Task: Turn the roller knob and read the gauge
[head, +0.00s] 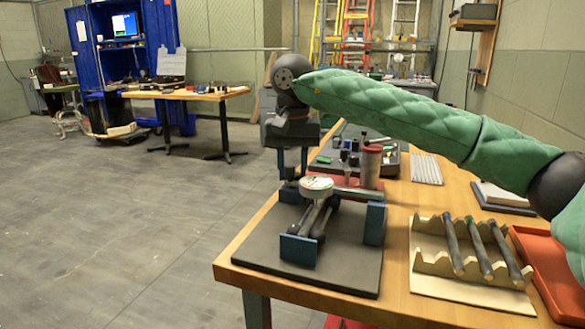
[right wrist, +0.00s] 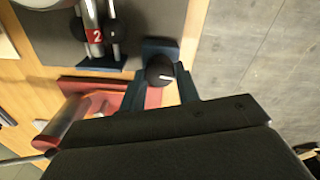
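A round white gauge (head: 316,183) sits over a pair of long rollers (head: 315,218) on a dark base plate (head: 345,265); its reading is too small to make out. In the right wrist view a black knob (right wrist: 159,70) with a white pointer line stands beside a blue bracket (right wrist: 158,46). My right gripper (head: 292,172) points down at the far left end of the fixture. Its fingers are apart, and the knob shows between them in the wrist view (right wrist: 163,88); I cannot tell whether they touch it. My left gripper is out of view.
A roller in the wrist view carries a red label "2" (right wrist: 96,34). A red-topped cylinder (head: 371,166) stands behind the fixture. A cream rack (head: 470,265) with three dark rods and an orange tray (head: 553,265) lie to the right.

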